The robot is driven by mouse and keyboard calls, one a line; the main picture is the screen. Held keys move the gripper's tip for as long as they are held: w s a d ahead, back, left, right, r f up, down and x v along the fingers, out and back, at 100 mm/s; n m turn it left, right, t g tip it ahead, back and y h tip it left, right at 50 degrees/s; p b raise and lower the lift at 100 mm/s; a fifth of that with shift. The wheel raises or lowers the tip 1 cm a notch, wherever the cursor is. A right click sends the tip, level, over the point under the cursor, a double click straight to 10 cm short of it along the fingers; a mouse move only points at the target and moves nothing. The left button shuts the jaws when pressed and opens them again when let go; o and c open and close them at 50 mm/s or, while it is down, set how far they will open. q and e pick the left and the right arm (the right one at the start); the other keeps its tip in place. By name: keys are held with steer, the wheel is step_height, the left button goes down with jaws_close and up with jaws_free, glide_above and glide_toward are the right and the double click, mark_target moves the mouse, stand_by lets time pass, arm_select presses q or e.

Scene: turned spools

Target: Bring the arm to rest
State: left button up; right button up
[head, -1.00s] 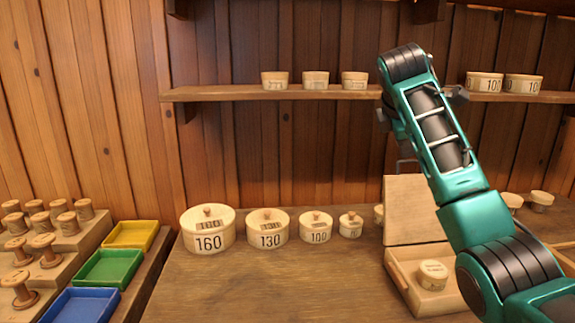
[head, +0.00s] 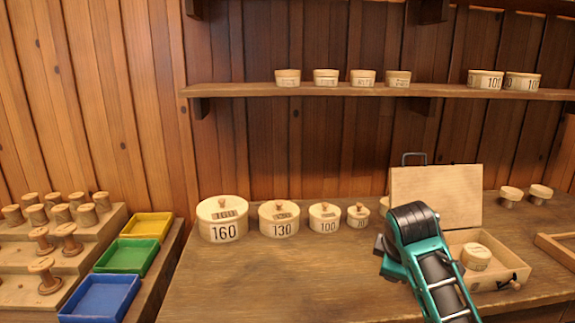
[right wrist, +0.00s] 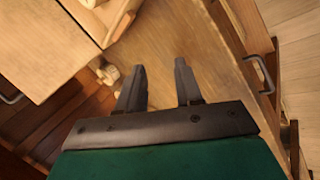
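My right arm (head: 432,262) is the teal arm in the lower right of the head view, low in front of the open wooden box (head: 500,268). My right gripper (right wrist: 160,78) shows in the right wrist view with its two dark fingers apart and nothing between them. Wooden table surface lies beyond the fingers. In the head view the right fingertips cannot be made out. My left gripper is in no current view.
Lidded round boxes, such as the one marked 160 (head: 222,219), stand in a row on the table. A shelf (head: 300,91) carries several small tubs. Yellow (head: 147,225), green (head: 127,256) and blue (head: 100,298) trays and wooden spools (head: 44,274) are at the left. The table's front middle is clear.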

steer(key=s+f+m+g+y, duration=0.1)
steer(key=s+f+m, duration=0.2)
steer(key=s+f, duration=0.45)
steer(key=s+f+m+g+y, duration=0.15)
steer(key=s+f, duration=0.35)
steer(key=s, duration=0.6)
steer(key=s+f+m, duration=0.1)
steer(key=s+m, duration=0.5)
steer(key=s, duration=0.9)
steer(key=w+a+f+t+y, duration=0.2)
steer(key=w+a+f+t, duration=0.1)
steer(key=w+f+t, duration=0.4)
step_height(320, 180, down, 2)
steer(key=shift+a+f+n, duration=0.1)
steer(key=shift+a+n, duration=0.25)
steer(key=shift+a, duration=0.05)
